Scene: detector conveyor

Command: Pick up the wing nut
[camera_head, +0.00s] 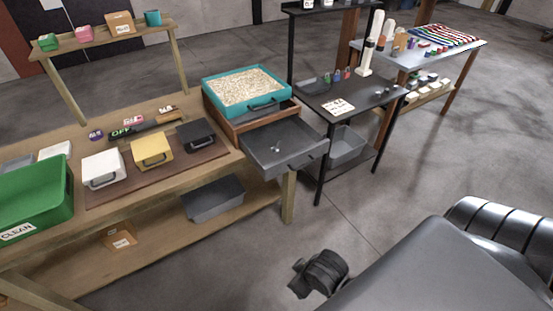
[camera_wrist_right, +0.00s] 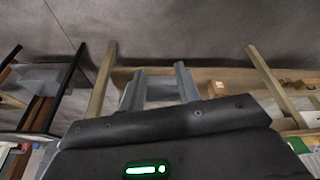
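A small pale metal piece (camera_head: 276,148) lies in the open grey drawer (camera_head: 262,158). It may be the wing nut, but it is too small to tell its shape. My right gripper (camera_wrist_right: 161,88) shows in the right wrist view with its two grey fingers apart and nothing between them. It points toward the wooden bench's legs and lower shelf, away from the metal piece. In the head view, a dark part of my arm is low in front of the bench, but its fingers cannot be made out. My left gripper is not in view.
The drawer sticks out below a teal tray of pale granules (camera_head: 209,84). A green bin (camera_head: 62,205), white, yellow and black lidded boxes stand on the bench. A dark table (camera_head: 350,92) stands right of the drawer. The floor (camera_head: 400,175) in front is clear.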

